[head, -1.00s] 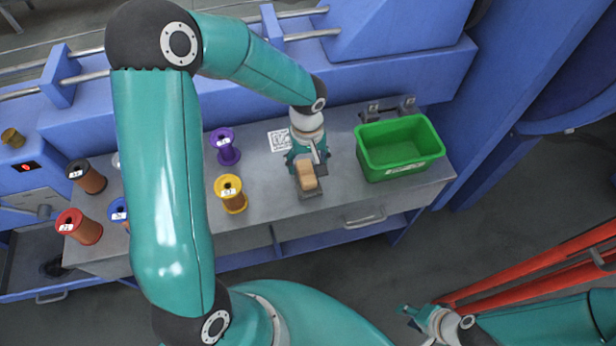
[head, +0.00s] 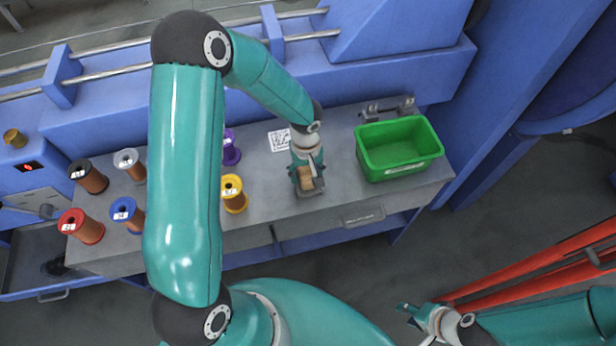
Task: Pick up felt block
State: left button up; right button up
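The tan felt block (head: 305,181) is on the grey bench top, left of the green bin. My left gripper (head: 308,183) is pointed down right at the block, with finger parts beside and partly over it. The gripper covers part of the block, and I cannot tell whether the fingers press on it. My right gripper (head: 405,315) is low in the view, away from the bench, with its fingers apart and nothing between them.
The green bin (head: 400,171) stands at the bench's right end. Spools stand to the left, including a yellow one (head: 234,196) and a purple one (head: 231,150) close to my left arm. A printed marker (head: 280,140) lies behind the block. Red rails (head: 540,270) run beside my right arm.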

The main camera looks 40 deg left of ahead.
aim_at(306, 171)
pick_arm(q)
jog(key=c, duration=0.9)
notch_tip(306, 171, up, 20)
